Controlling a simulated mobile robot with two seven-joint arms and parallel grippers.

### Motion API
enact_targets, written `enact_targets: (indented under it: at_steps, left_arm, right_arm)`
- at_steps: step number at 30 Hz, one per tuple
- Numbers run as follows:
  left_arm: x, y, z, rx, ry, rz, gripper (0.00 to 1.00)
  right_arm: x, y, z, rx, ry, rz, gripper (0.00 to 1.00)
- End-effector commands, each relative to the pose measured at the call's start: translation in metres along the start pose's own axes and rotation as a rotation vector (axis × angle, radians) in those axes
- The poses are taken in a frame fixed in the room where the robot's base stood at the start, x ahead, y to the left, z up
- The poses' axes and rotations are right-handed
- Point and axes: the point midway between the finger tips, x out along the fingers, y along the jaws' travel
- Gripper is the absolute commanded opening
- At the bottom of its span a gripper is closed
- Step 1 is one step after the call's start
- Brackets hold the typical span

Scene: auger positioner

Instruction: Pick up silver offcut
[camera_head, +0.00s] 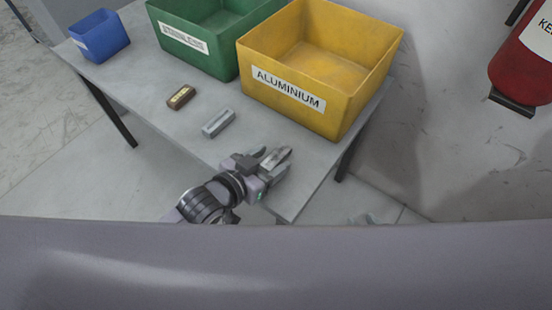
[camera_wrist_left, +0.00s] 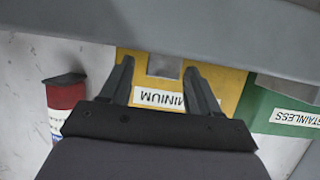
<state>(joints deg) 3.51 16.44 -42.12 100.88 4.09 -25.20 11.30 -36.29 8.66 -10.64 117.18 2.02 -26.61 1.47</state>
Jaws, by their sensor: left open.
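The silver offcut (camera_head: 276,157) is a small pale metal block on the grey table (camera_head: 300,188) near its front right corner. My left gripper (camera_head: 275,162) reaches in from the left, low at the table, with its fingers on either side of the block. In the left wrist view, which is upside down, the offcut (camera_wrist_left: 165,66) shows as a grey square end between the two open fingertips (camera_wrist_left: 160,66). Gaps show on both sides there, so the jaws are open and not closed on it.
A brown offcut (camera_head: 181,97) and another grey block (camera_head: 218,123) lie on the table to the left. A yellow ALUMINIUM bin (camera_head: 285,92), a green bin (camera_head: 188,42) and a blue bin (camera_head: 103,38) stand behind. A red extinguisher (camera_head: 520,65) is at the right.

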Motion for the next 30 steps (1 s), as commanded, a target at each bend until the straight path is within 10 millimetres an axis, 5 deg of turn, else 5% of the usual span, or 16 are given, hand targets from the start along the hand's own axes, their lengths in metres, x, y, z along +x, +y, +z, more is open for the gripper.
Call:
enact_targets:
  at_steps: [11,17,30]
  left_arm:
    - [0.012,0.000,0.000,0.000,0.000,0.001,0.62]
    - [0.012,0.000,0.000,0.000,0.000,0.000,0.00]
    - [0.009,0.000,-0.011,0.000,0.006,0.000,0.00]
  right_arm:
    - [0.002,0.000,0.004,0.002,-0.001,0.001,0.37]
    - [0.001,0.000,0.005,0.002,-0.004,0.001,0.37]
    - [-0.001,0.000,0.003,0.002,-0.005,0.002,0.37]
